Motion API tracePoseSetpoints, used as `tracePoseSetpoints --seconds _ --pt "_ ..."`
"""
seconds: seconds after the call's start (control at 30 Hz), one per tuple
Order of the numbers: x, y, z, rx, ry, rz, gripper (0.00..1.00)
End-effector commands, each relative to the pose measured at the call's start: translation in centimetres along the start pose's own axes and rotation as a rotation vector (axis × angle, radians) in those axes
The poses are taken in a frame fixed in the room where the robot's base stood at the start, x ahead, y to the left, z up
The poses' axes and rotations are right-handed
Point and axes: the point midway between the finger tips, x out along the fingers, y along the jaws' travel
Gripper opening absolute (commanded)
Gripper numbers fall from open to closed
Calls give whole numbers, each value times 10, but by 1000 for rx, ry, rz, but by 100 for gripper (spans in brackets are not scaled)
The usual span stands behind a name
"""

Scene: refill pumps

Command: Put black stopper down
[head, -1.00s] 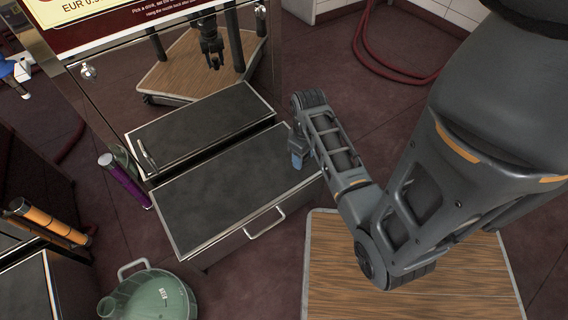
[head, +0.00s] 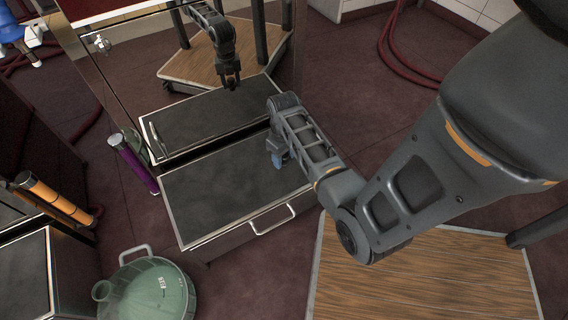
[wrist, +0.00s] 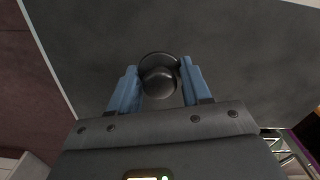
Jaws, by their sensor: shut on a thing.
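The black stopper (wrist: 158,80) shows in the wrist view as a round, dark, knobbed piece between two blue fingertips. My gripper (wrist: 160,88) is shut on it. In the head view my gripper (head: 278,158) points down over the right back part of a dark-topped step (head: 225,190) with a metal rim. The stopper is hidden in the head view. In the wrist view the dark top lies beyond the stopper; I cannot tell whether they touch.
A metal handle (head: 272,219) sticks out from the step's front. A mirror-like steel panel (head: 120,75) behind reflects my arm and the step. A purple nozzle (head: 133,163) stands left of the step. A green jug (head: 150,295) is at front left. The step's top looks clear.

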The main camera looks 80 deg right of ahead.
Motion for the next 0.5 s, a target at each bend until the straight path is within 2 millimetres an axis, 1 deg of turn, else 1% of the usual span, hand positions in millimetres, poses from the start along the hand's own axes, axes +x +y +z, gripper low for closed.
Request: tracePoseSetpoints --seconds 0.03,0.1,0.2,0.5 --pt "10 0 1 1 -2 -1 20" --pt "22 0 1 1 -2 -1 20" --pt "33 0 1 1 -2 -1 20" --pt "33 0 1 0 0 0 20"
